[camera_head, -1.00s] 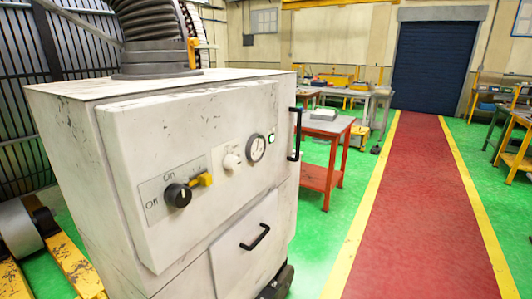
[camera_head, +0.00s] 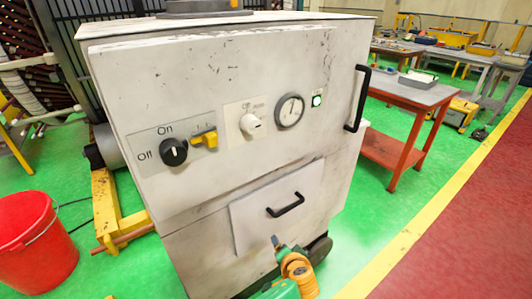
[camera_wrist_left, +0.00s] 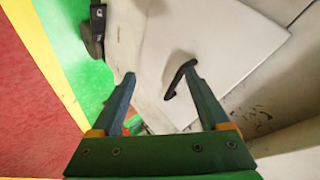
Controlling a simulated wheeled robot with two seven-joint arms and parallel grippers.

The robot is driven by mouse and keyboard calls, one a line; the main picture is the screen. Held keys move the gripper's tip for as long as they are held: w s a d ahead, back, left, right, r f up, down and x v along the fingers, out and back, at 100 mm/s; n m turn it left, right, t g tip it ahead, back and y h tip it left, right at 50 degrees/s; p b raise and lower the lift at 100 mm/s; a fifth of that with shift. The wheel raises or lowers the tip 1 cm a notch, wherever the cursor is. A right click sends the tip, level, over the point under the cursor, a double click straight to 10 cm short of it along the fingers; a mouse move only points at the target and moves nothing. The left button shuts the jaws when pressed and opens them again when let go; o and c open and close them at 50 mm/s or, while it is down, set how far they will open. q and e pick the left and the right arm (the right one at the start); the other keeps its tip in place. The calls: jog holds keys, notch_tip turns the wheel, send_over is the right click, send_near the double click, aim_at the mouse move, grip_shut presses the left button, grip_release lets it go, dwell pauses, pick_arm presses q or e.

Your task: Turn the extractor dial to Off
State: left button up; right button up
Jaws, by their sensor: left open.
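The extractor dial (camera_head: 174,152) is a round black knob with a white mark, on the white cabinet's front panel (camera_head: 230,70). "On" is printed above it and "Off" to its left. The white mark looks roughly upright, towards "On". My left gripper (camera_head: 277,246) is low in front of the cabinet, below and right of the dial, and apart from it. In the left wrist view my left gripper (camera_wrist_left: 160,76) is open and empty, facing the lower panel, with its black handle (camera_wrist_left: 180,78) near one fingertip. My right gripper is not in view.
Right of the dial are a yellow switch (camera_head: 205,138), a white knob (camera_head: 251,124), a gauge (camera_head: 289,110) and a lit green lamp (camera_head: 317,100). A black side handle (camera_head: 358,98) sticks out. A red bucket (camera_head: 35,240) stands left; a red table (camera_head: 415,95) stands right.

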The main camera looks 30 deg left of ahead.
pick_arm(q)
jog(key=w+r+n+t+y, duration=0.2)
jog(key=w+r+y, duration=0.15)
jog(key=r, duration=0.75)
jog(key=n+y, duration=0.4)
jog(key=n, duration=0.4)
send_near(254, 128)
jog(key=w+f, duration=0.8)
jog(key=f, duration=0.1)
jog(key=s+a+r+n+g, duration=0.1)
jog(key=r+n, duration=0.1)
jog(key=r, duration=0.1)
jog(key=s+a+r+n+g+y+p, duration=0.1)
jog(key=s+r, duration=0.1)
jog(key=r, duration=0.1)
jog(key=s+a+r+n+y, duration=0.1)
jog(key=r+n, duration=0.1)
jog(key=r, duration=0.1)
jog(key=shift+s+n+g+y+p, duration=0.25)
jog(key=shift+s+n+g+p, duration=0.05)
jog(key=shift+s+g, duration=0.1)
jog(key=x, duration=0.1)
jog(key=p+x, duration=0.1)
jog(key=x, duration=0.1)
jog(key=p+x, duration=0.1)
jog(key=x, duration=0.1)
jog(key=shift+w+f, duration=0.1)
jog(key=shift+f, duration=0.2)
jog(key=shift+w+a+f, duration=0.1)
jog(key=shift+a, duration=0.05)
